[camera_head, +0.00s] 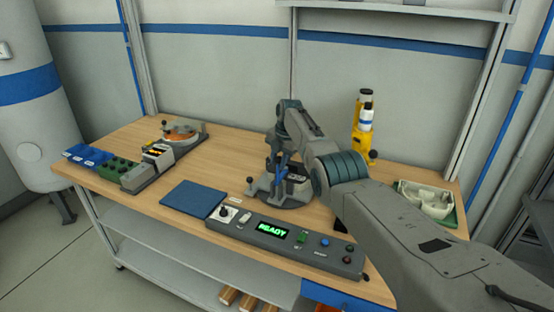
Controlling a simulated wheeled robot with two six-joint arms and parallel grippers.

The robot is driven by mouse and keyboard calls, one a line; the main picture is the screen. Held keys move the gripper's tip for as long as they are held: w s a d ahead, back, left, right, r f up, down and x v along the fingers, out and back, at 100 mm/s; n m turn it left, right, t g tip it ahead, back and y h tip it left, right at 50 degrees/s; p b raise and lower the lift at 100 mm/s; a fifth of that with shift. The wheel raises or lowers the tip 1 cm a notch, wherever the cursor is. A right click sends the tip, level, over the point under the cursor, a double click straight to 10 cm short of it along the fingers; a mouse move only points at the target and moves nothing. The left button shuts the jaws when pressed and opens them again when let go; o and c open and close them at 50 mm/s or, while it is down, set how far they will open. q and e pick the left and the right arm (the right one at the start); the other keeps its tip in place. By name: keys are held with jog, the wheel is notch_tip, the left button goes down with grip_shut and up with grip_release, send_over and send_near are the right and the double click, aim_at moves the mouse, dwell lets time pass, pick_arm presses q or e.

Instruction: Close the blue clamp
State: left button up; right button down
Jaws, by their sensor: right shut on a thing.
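The blue clamp (281,177) stands on a grey round fixture (265,188) at the middle of the workbench, just behind the control panel. Only part of its blue lever shows. My right arm comes in from the right and bends down over the fixture. My right gripper (280,160) points down at the clamp and is shut on its blue lever; its fingertips are small and partly hidden. Whether the clamp is open or closed cannot be told. My left gripper is not in view.
A control panel (328,255) with a lit READY display lies along the front edge. A blue mat (192,199) lies to its left. Blue and green bins (122,171) and an orange-topped device (181,135) stand at left. A yellow device (360,138) and a white-grey tray (425,198) stand at right.

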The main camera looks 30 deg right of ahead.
jog(key=shift+f, duration=0.15)
dwell(0.3)
jog(key=c, duration=1.3)
grip_release()
jog(key=shift+o, duration=0.7)
jog(key=shift+w+d+f, duration=0.1)
jog(key=shift+r, duration=0.4)
notch_tip(320, 180, up, 10)
jog(key=s+d+b, duration=0.1)
jog(key=b, duration=0.1)
jog(key=shift+s+d+f+b, duration=0.15)
jog(key=shift+d+b, duration=0.1)
jog(key=shift+b, duration=0.05)
